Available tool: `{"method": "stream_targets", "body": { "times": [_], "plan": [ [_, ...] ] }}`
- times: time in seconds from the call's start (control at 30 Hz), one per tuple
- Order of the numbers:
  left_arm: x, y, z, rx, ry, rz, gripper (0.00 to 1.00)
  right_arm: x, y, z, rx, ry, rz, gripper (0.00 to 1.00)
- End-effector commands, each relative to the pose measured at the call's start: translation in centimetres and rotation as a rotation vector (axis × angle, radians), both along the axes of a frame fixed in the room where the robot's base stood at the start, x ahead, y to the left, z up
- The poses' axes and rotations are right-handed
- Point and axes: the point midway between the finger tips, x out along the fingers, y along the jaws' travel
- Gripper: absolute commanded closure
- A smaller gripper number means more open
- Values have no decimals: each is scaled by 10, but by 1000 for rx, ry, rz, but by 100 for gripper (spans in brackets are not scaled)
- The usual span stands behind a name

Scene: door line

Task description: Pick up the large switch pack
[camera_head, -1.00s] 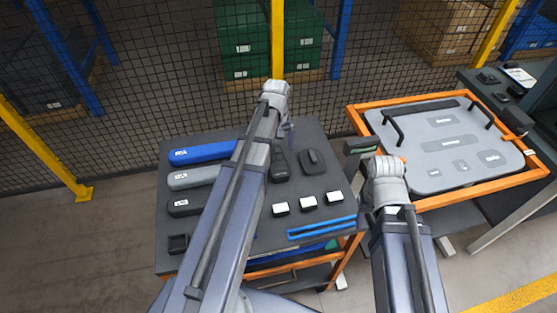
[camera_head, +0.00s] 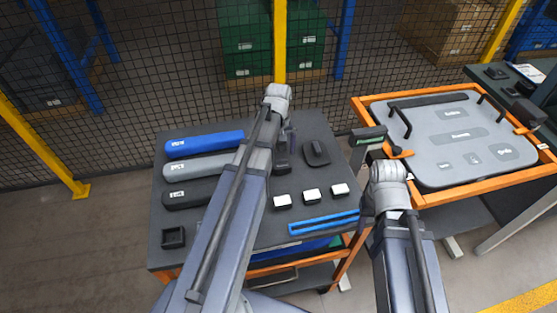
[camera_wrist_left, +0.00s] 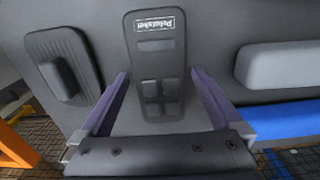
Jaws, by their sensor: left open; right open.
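The black pack with a label, a small grey window and several square switches, which I take for the large switch pack, lies on the dark table top. In the left wrist view the switch pack (camera_wrist_left: 158,62) is between the open purple fingers of my left gripper (camera_wrist_left: 161,80), with gaps on both sides. In the head view the switch pack (camera_head: 282,164) is partly covered by my left arm, with the left gripper (camera_head: 290,138) over it. My right gripper (camera_head: 368,136) is open near the table's right edge, away from the pack; its fingers show poorly.
A black part with an oval grip (camera_head: 316,152) lies beside the pack. Blue (camera_head: 204,144), grey and black bars lie left. White-topped blocks (camera_head: 311,195) and blue strips (camera_head: 323,222) lie in front. An orange-framed grey panel (camera_head: 455,145) stands right. Mesh fencing is behind.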

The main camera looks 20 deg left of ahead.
Motion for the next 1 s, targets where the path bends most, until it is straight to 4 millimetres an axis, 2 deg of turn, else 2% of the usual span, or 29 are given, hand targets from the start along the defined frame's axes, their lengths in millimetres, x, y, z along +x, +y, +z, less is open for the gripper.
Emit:
{"method": "stream_targets", "body": {
  "times": [0.03,0.1,0.37,1.0],
  "plan": [
    [0,0,-11,0,0,0,0,0,0,-11,0,0,0,50],
    [0,0,-14,0,0,0,0,0,0,-14,0,0,0,50],
    [0,0,-12,0,0,0,1,0,0,-12,0,0,0,50],
    [0,0,-12,0,0,0,73,0,0,-12,0,0,0,50]
  ]
}}
